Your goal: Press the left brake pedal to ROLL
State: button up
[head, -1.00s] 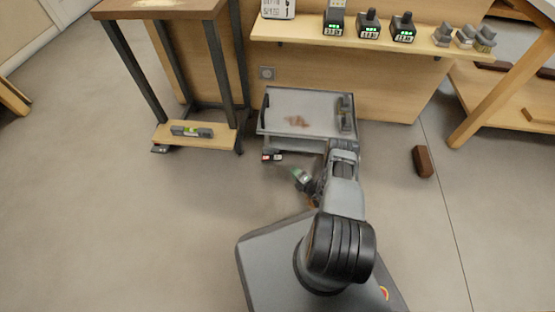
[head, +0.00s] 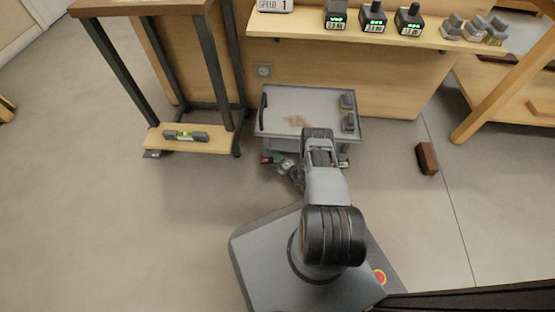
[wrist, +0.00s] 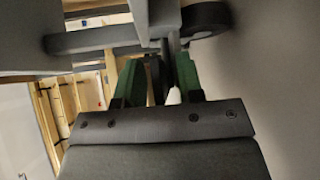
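The grey cart (head: 285,97) stands against the wooden bench panel. A small red piece (head: 266,159), apparently part of the left brake pedal, shows under its front left corner; its tilt and lettering are too small to read. My gripper (head: 281,162) is low beside it, just to the right; whether they touch cannot be told. In the wrist view my gripper's green fingers (wrist: 157,75) point toward the cart's underside, with something dark between them. How far they are apart is unclear. A grey post (wrist: 165,22) and a dark caster wheel (wrist: 206,19) are just beyond the fingertips.
Two dark grey blocks (head: 348,112) sit on the cart's right side. A pale piece (head: 343,163) shows under its front right corner. A stand with a spirit level (head: 185,135) on its low shelf is at left. A brown block (head: 427,158) lies on open floor at right.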

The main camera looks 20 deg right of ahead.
jog(key=shift+a, duration=0.1)
grip_shut()
dwell(0.3)
jog(key=shift+f+m+t+y, duration=0.4)
jog(key=shift+f+m+t, duration=0.1)
jog(key=shift+m+t, duration=0.35)
jog(key=shift+f+m+t, duration=0.2)
jog(key=shift+m+t, duration=0.65)
grip_release()
